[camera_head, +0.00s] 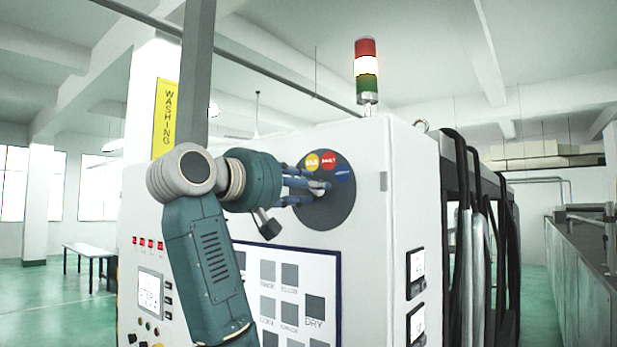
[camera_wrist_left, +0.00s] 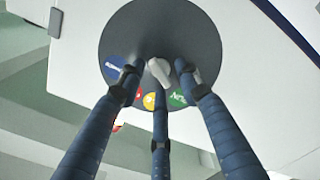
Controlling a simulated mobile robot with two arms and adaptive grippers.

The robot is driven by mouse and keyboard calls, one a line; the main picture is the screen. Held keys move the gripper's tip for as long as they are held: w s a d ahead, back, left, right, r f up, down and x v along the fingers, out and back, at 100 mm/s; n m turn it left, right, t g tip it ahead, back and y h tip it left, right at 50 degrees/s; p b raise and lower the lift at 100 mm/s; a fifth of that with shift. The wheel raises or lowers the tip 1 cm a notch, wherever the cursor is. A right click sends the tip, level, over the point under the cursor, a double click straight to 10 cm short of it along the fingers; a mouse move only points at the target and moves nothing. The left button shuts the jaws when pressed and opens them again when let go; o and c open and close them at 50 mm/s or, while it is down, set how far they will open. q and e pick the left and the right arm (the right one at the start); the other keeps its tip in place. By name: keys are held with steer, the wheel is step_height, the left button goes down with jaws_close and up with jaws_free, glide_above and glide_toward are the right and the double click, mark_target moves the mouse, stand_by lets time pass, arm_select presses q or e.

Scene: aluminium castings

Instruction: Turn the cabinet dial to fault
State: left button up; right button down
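The cabinet dial (camera_head: 325,210) is a round dark grey disc on the upper part of the white cabinet's face. It also shows in the left wrist view (camera_wrist_left: 200,30). Yellow, red and blue patches show along its upper edge in the head view; a green one shows in the wrist view. Their lettering is too small to read surely. A pale knob (camera_wrist_left: 159,72) stands at the disc's middle. My left gripper (camera_head: 312,186) reaches the dial from the left. Its blue fingers (camera_wrist_left: 160,75) are spread around the knob, with small gaps at its sides. My right gripper is out of view.
The cabinet (camera_head: 375,220) has a button panel (camera_head: 287,295) below the dial and a small screen (camera_head: 149,292) at lower left. A signal tower (camera_head: 366,70) stands on top. Dark hoses (camera_head: 470,230) run along the right side. A white table (camera_head: 90,252) stands far left.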

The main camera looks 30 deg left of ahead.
arm_select(q)
steer(key=shift+w+d, duration=0.1)
steer(key=shift+w, duration=0.05)
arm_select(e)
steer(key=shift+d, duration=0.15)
arm_select(q)
steer(key=shift+c, duration=0.8)
jaws_close()
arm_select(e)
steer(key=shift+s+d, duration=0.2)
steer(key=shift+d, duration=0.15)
arm_select(q)
steer(key=shift+m+b, duration=0.3)
steer(key=shift+m, duration=0.1)
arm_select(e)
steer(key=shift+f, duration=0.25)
arm_select(q)
steer(key=m+b, duration=0.1)
steer(key=m, duration=0.9)
steer(key=m+b, duration=0.1)
steer(key=m, duration=0.4)
steer(key=shift+d+f+b, duration=0.15)
steer(key=shift+d+b, duration=0.15)
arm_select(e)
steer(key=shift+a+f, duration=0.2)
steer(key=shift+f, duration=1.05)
arm_select(q)
steer(key=shift+f, duration=0.15)
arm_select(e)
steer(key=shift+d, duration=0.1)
